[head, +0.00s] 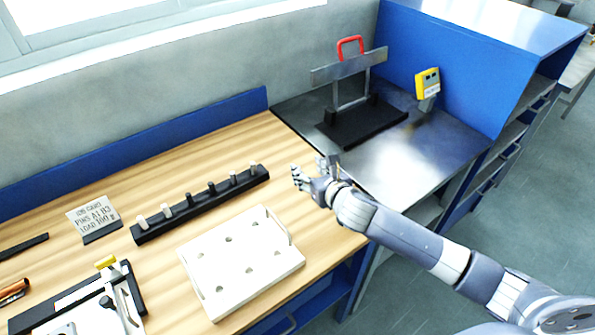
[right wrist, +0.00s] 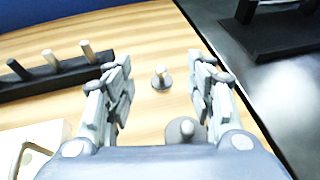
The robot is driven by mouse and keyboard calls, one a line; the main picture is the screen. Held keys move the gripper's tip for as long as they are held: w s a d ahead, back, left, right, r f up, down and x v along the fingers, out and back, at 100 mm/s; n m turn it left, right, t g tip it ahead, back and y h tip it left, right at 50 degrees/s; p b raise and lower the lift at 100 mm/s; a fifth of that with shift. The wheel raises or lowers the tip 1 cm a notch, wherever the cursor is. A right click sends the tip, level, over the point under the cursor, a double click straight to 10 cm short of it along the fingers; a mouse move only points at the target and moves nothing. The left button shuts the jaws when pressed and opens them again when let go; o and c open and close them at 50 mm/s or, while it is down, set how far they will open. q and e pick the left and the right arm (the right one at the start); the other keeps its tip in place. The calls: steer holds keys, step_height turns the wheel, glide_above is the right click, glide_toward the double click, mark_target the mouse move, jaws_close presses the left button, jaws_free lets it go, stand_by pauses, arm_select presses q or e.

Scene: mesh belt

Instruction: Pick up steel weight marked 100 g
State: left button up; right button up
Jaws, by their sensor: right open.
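My right gripper (head: 313,172) is open above the right end of the wooden bench. In the right wrist view its spread fingers (right wrist: 160,88) have nothing held between them. Two small weights stand on the wood there: a smaller one with a slim upright knob (right wrist: 160,78) lies ahead between the fingertips, and a wider grey one (right wrist: 186,130) is nearer, close to the right finger and partly hidden by my gripper. I cannot read a marking on either, so I cannot tell which is 100 g. In the head view the gripper hides them. My left gripper is not in view.
A black rack (head: 147,236) with several upright pins stands left of the gripper. A white plate with holes (head: 215,297) lies in front. A job card (head: 92,214) mentions 100 g. A black stand with a red handle (head: 350,47) and a yellow device (head: 427,84) are behind.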

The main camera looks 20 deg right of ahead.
steer(key=f, duration=0.1)
steer(key=w+f, duration=0.1)
steer(key=f, duration=0.1)
steer(key=shift+w+a+f, duration=0.1)
steer(key=shift+a, duration=0.05)
steer(key=shift+x, duration=1.2)
steer(key=shift+w+f, duration=0.1)
steer(key=shift+w, duration=0.2)
steer(key=shift+p+x, duration=0.35)
steer(key=shift+x, duration=1.6)
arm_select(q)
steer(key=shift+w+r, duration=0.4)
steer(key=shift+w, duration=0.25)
arm_select(e)
steer(key=c, duration=1.1)
